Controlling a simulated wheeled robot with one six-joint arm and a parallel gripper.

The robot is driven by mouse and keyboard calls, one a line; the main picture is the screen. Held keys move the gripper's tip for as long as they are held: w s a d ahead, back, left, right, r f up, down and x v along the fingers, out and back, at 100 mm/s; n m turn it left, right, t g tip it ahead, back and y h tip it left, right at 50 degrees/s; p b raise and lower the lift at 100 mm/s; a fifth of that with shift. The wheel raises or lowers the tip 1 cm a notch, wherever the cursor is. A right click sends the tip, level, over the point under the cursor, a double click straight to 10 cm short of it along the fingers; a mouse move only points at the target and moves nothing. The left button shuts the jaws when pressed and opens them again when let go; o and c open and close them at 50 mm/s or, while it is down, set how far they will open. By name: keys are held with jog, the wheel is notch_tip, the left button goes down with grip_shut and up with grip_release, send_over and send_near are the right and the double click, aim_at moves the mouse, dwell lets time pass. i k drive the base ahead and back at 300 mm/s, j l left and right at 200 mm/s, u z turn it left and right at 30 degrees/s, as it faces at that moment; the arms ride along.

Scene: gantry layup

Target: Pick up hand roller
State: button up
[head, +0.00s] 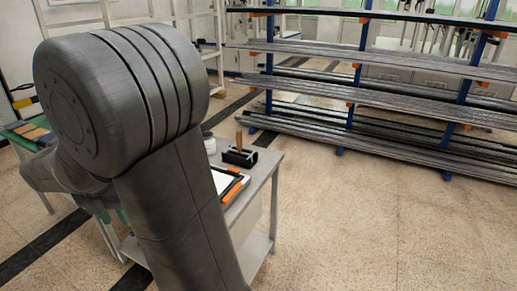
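A black item with an upright brown handle (239,156) stands near the far corner of the grey table (262,172). It looks like the hand roller, but it is too small to be sure. My arm fills the left foreground and hides much of the table. My gripper is not in view; the arm runs off toward the left edge.
A white sheet with orange-edged items (233,191) and a pale round container (210,145) are on the table. A green-topped bench (20,130) is at left. A blue rack (352,100) of long bars stands behind. The floor at right is clear.

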aim_at(238, 138)
jog(key=i+l, duration=0.35)
jog(key=l, duration=0.15)
jog(key=i+l, duration=0.3)
jog(key=l, duration=0.2)
jog(key=i+l, duration=0.35)
jog(key=l, duration=0.15)
jog(key=i+j+z, duration=0.1)
jog(key=i, duration=0.85)
